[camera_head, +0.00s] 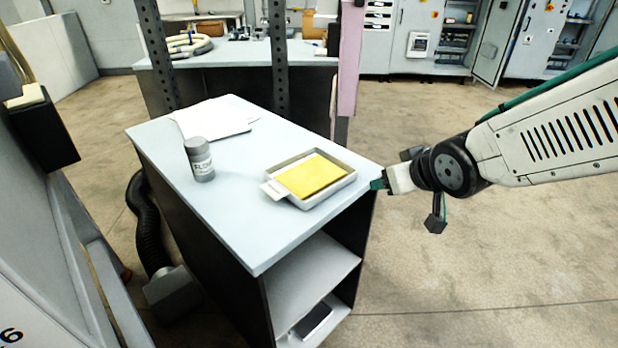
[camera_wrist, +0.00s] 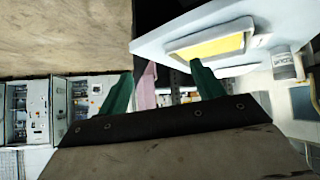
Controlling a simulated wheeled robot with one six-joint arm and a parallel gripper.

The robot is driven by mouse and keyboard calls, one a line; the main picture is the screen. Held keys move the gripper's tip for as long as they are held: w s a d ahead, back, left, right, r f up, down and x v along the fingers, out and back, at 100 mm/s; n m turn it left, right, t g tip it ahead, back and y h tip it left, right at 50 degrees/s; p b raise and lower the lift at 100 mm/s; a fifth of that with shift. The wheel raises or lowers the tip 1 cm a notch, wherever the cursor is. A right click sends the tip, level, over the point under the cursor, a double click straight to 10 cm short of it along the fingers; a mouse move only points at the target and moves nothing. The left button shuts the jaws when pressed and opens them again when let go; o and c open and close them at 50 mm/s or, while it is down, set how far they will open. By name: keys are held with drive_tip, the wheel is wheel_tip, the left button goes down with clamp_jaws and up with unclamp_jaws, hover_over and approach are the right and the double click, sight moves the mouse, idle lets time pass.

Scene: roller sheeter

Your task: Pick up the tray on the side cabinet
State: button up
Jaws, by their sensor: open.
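A shallow white tray (camera_head: 347,180) lies on top of the side cabinet (camera_head: 240,228), near its right edge. A flat yellow slab (camera_head: 311,176) lies in it, and a small white tab sticks out at its left side. My gripper (camera_head: 378,184) is at the cabinet's right edge, to the right of the tray and apart from it. In the wrist view my gripper (camera_wrist: 160,88) shows two green fingers spread wide with nothing between them. The tray (camera_wrist: 246,24) appears there beyond the right finger, with its yellow slab (camera_wrist: 213,46).
A grey flour canister (camera_head: 200,160) and white paper sheets (camera_head: 213,118) share the cabinet top. Perforated posts (camera_head: 278,60) and a pink strip (camera_head: 349,55) stand behind it. A black hose (camera_head: 146,225) lies at left. The floor (camera_head: 470,265) at right is clear.

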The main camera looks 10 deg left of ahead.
drive_tip(key=a+f+n+y, duration=0.2)
drive_tip(key=a+f+y, duration=0.15)
drive_tip(key=a, duration=0.75)
drive_tip(key=n+y, duration=0.2)
drive_tip(key=y, duration=0.1)
approach(274, 187)
drive_tip(key=shift+w+f+g, duration=0.25)
drive_tip(key=shift+f+g, duration=0.05)
drive_tip(key=shift+f, duration=0.05)
drive_tip(key=x, duration=0.7)
drive_tip(key=shift+a+r, duration=0.1)
drive_tip(key=shift+a, duration=0.2)
drive_tip(key=c, duration=1.3)
drive_tip(key=shift+w+y, duration=0.1)
drive_tip(key=shift+y, duration=0.15)
drive_tip(key=shift+c, duration=0.6)
drive_tip(key=shift+r, duration=0.15)
